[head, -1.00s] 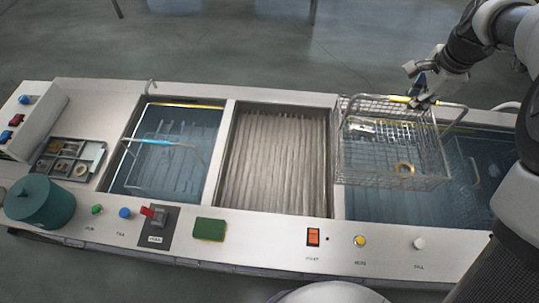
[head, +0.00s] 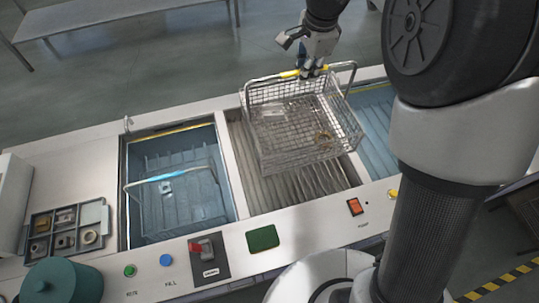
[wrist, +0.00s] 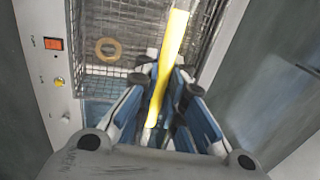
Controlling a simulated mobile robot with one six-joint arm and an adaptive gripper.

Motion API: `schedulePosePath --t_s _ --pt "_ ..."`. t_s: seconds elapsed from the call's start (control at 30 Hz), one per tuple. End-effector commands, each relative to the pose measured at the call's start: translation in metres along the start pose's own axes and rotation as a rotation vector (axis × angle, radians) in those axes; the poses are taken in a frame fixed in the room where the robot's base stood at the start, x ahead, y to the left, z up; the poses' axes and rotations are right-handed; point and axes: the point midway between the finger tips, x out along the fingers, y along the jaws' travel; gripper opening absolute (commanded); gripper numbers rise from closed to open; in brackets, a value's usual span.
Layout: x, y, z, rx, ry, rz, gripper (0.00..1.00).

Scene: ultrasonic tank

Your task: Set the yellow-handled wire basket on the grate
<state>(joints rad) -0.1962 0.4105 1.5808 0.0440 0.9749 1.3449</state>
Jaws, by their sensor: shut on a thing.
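The yellow-handled wire basket (head: 300,125) hangs from my gripper (head: 312,70) in the head view, raised above the counter and over the grate (head: 285,188). My gripper is shut on its yellow handle grip (head: 290,74), which also shows in the wrist view (wrist: 168,65) between the fingers (wrist: 163,105). A brass-coloured ring (head: 323,139) and a pale piece lie inside the basket. The grate is a ribbed metal surface in the middle bay, partly hidden by the basket. The gap between basket and grate is hard to judge.
The left tank (head: 178,190) holds another wire basket with a blue handle (head: 161,178). A right tank of blue liquid (head: 372,125) is partly hidden by my arm.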

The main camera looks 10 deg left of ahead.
Motion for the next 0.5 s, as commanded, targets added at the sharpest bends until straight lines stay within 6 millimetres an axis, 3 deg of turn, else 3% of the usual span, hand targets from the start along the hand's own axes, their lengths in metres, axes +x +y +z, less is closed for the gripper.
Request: schedulePosePath --t_s 0.17,0.5 --pt "0.010 0.003 -0.001 0.005 0.002 -0.001 0.00" --pt "0.087 0.017 -0.001 0.004 0.001 0.001 0.00"
